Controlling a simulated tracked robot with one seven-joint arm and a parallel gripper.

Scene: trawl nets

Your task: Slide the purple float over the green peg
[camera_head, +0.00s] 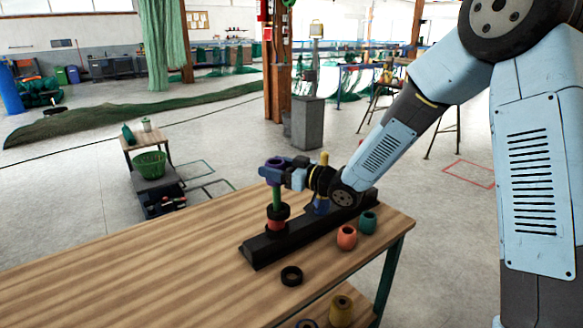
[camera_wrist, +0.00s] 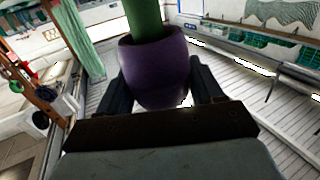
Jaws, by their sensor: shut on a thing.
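The purple float (camera_head: 276,163) is held high over the table at the top of the green peg (camera_head: 276,196). My gripper (camera_head: 284,170) is shut on it from the right. The peg stands upright on a dark base (camera_head: 262,247), with a black ring and a red float low around it. In the head view the green shaft shows below the purple float. In the wrist view the purple float (camera_wrist: 155,72) sits between both fingers, and a green shaft (camera_wrist: 145,18) meets its opening. I cannot tell how far the peg is inside it.
A yellow-topped peg (camera_head: 324,160) with a blue float (camera_head: 321,205) stands behind my gripper. An orange float (camera_head: 347,237), a teal float (camera_head: 368,222) and a black ring (camera_head: 291,276) lie loose on the table. The table's left part (camera_head: 130,270) is clear.

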